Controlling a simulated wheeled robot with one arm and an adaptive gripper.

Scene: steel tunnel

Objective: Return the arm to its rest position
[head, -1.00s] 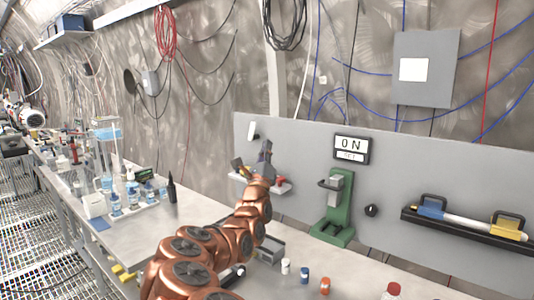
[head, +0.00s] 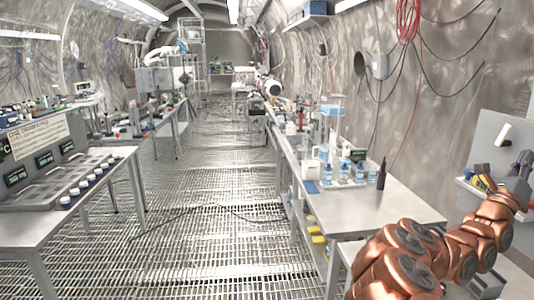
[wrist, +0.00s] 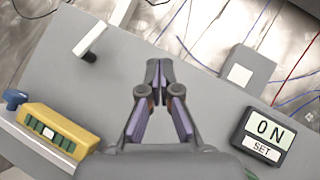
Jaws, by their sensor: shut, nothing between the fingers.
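My gripper (wrist: 158,72) is in the middle of the wrist view with its two fingertips together and nothing between them. It points at a grey upright panel and is apart from any object. In the head view my copper-coloured arm reaches in from the lower right, and the gripper (head: 522,165) is at the right edge, in front of the grey panel (head: 490,130). The wrist view shows a yellow block-like device (wrist: 58,132) at lower left, a white lever-like handle (wrist: 90,40) at upper left and an ON/SET display (wrist: 264,135) at right.
A steel bench (head: 375,208) with bottles and a dark bottle (head: 381,175) stands left of my arm. Another bench (head: 30,225) with trays and displays is at far left. The grated aisle floor (head: 200,220) between them is mostly open, with a cable across it.

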